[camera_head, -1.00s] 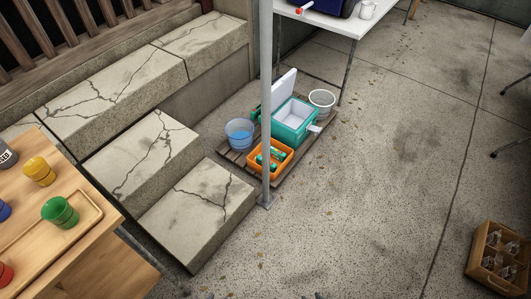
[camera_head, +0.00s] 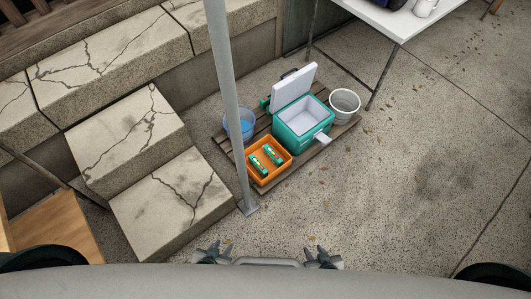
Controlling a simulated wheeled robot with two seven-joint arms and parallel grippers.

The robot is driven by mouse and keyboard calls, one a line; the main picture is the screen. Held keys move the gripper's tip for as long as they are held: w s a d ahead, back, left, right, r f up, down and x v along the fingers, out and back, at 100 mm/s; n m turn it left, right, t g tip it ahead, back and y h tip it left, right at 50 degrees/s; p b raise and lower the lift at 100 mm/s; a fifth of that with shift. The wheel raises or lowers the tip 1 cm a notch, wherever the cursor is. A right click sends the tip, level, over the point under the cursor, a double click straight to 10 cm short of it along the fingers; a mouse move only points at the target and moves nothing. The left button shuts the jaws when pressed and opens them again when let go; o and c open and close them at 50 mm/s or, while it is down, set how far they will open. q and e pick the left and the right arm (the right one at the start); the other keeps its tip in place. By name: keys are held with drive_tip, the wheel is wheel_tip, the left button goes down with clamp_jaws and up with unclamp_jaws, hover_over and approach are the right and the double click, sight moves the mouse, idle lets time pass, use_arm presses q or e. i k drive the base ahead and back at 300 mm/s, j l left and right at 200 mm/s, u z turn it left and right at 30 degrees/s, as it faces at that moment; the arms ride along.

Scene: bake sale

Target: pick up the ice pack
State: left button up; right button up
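Two green items with orange markings (camera_head: 273,154) lie in an orange crate (camera_head: 263,181); I cannot tell whether either is the ice pack. A teal cooler (camera_head: 290,134) stands behind the crate with its white lid raised, and its white interior looks empty from here. My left gripper (camera_head: 214,250) and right gripper (camera_head: 322,256) show small and dark at the bottom, in front of my body. Both are well short of the crate and cooler, and nothing shows in them. Their finger gaps are too small to judge.
A grey pole (camera_head: 228,90) stands close left of the crate. Cracked stone steps (camera_head: 170,205) rise at left. A white table (camera_head: 395,20) is behind. Floor at right is clear.

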sight(261, 170)
drive_tip(key=i+l+u, duration=0.1)
drive_tip(key=i+l, duration=0.25)
drive_tip(key=l, duration=0.3)
drive_tip(key=i+l+u, duration=0.15)
drive_tip(key=l, duration=0.2)
drive_tip(key=i, duration=0.05)
